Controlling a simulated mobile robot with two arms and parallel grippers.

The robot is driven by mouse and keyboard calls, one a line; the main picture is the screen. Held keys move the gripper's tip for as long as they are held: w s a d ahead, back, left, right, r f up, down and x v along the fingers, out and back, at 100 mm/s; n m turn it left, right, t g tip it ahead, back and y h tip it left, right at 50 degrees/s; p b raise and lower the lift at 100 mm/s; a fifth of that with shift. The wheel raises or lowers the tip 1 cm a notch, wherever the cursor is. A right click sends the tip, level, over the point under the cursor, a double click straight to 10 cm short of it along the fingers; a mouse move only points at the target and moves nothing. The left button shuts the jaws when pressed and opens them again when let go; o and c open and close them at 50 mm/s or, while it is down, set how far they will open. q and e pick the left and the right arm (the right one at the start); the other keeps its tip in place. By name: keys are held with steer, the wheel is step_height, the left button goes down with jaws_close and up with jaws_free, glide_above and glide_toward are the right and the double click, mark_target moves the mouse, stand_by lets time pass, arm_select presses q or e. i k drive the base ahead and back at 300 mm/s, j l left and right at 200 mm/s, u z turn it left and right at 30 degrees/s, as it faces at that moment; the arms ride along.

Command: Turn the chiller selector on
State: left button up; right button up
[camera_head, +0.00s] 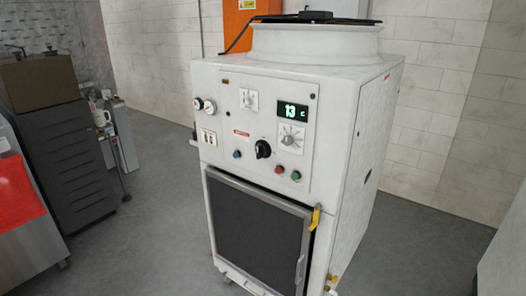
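The white chiller (335,130) stands in the middle of the head view, its control panel facing me. A black rotary knob (262,149) sits low in the middle of the panel; its exact pointer setting is too small to read. A white dial plate (292,138) with a grey knob is right of it, and a smaller plate with a knob (249,99) is higher up. The lit display (293,110) reads 13 C in green. A red button (279,170), a green button (296,175) and a blue button (237,154) sit below. Neither gripper is in view.
A dark louvred cabinet (78,150) with a brown box on top (38,82) stands at the left. A yellow handle (315,217) sticks out beside the chiller's dark front grille (255,235). Grey floor (150,220) is clear between cabinet and chiller.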

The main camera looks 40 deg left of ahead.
mark_target(261, 150)
steer(key=j+z, duration=0.2)
steer(key=z, duration=0.15)
steer(key=i+j+z, duration=0.1)
steer(key=z, duration=0.3)
steer(key=j+z, duration=0.35)
